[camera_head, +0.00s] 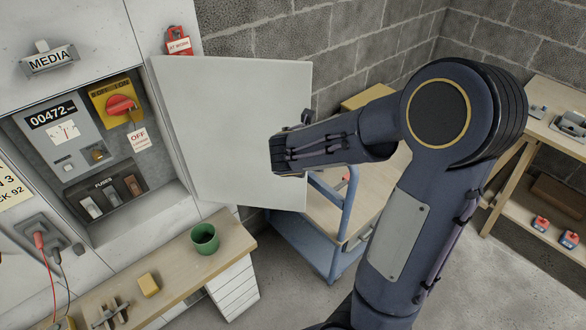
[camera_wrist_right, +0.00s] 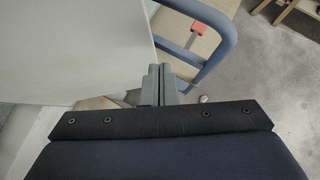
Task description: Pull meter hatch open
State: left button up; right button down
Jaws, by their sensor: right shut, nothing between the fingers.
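The meter hatch (camera_head: 240,120) is a plain pale panel. It stands swung wide open at the right side of the meter recess, with its face toward the head camera. The recess shows the meter (camera_head: 60,130) reading 00472. My right arm reaches across the hatch's right edge in the head view, where its fingers cannot be made out. In the right wrist view my right gripper (camera_wrist_right: 160,82) is shut and empty, close by the edge of the hatch (camera_wrist_right: 70,50). Whether it touches the hatch is unclear. My left gripper is not in view.
A yellow unit with a red rotary switch (camera_head: 120,105) sits in the recess above fuses (camera_head: 104,191). A green cup (camera_head: 205,238) and yellow block (camera_head: 149,285) stand on the shelf below. A blue-framed cart (camera_head: 348,215) stands behind my right arm.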

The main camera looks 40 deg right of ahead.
jog(key=s+v, duration=0.1)
jog(key=v, duration=0.9)
jog(key=s+a+f+m+g+y, duration=0.25)
jog(key=s+m+y, duration=0.25)
jog(key=s+m, duration=0.55)
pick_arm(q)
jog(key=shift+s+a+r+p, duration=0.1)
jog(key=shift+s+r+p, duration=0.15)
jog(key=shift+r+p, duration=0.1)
pick_arm(e)
jog(key=s+a+m+t+y, duration=0.1)
jog(key=s+a+m+y, duration=0.1)
jog(key=a+m, duration=0.3)
jog(key=s+a+m+t+y, duration=0.1)
jog(key=a+m, duration=0.4)
jog(key=m, duration=0.7)
jog(key=s+y, duration=0.1)
jog(key=y, duration=0.1)
jog(key=shift+s+r+y, duration=0.25)
jog(key=shift+s+y, duration=0.1)
jog(key=shift+y, duration=0.05)
